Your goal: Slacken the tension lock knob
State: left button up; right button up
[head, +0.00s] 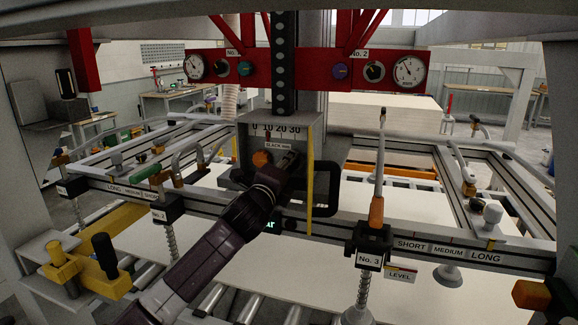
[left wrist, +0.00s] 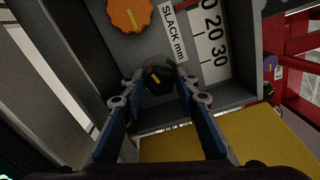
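The grey slack panel (head: 304,148) carries a 0 to 30 scale and an orange knob (head: 261,158). In the left wrist view the orange knob (left wrist: 130,13) is at the top, with an upright yellow mark. Below it is a black knob (left wrist: 158,80) with a slanted yellow mark. No label shows which is the tension lock. My left gripper (head: 288,160) is at the panel, right of the orange knob. In the wrist view its blue fingers (left wrist: 160,87) are apart on either side of the black knob, with small gaps visible. My right gripper is out of view.
A black handle frame (head: 322,208) surrounds the panel's lower part. A yellow strip (head: 310,190) hangs at its right. The rail (head: 435,248) below carries suction cups and the No. 3 post with an orange-handled lever (head: 376,210). Red gauge bar (head: 300,70) lies above.

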pick_arm(q)
jog(key=o, duration=0.4)
jog(key=v, duration=1.2)
jog(key=shift+f, duration=0.1)
